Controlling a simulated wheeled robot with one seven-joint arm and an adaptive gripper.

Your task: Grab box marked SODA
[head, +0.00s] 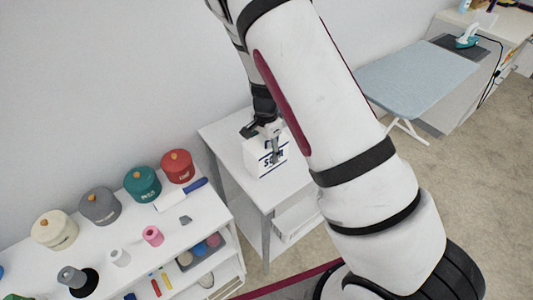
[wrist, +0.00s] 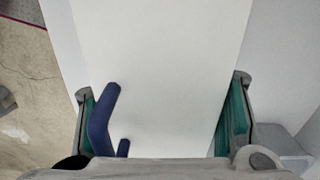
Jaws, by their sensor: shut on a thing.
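The white box marked SODA (head: 267,166), with dark blue lettering and stripes, stands upright on the small white table (head: 222,131). My gripper (head: 268,142) is at the box from above and is shut on it. One finger lies across the face with the lettering and hides part of it. In the wrist view, a broad white face of the box (wrist: 170,70) fills the space between the two green-padded fingers of my gripper (wrist: 162,92). A dark blue mark shows beside the left finger. I cannot tell whether the box's base touches the table.
A white shelf unit (head: 205,232) at left holds several colored canisters, a lint roller (head: 180,195) and spools. An ironing board (head: 415,80) stands at the back right. The wall is close behind the small table. Open floor (head: 470,170) lies at right.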

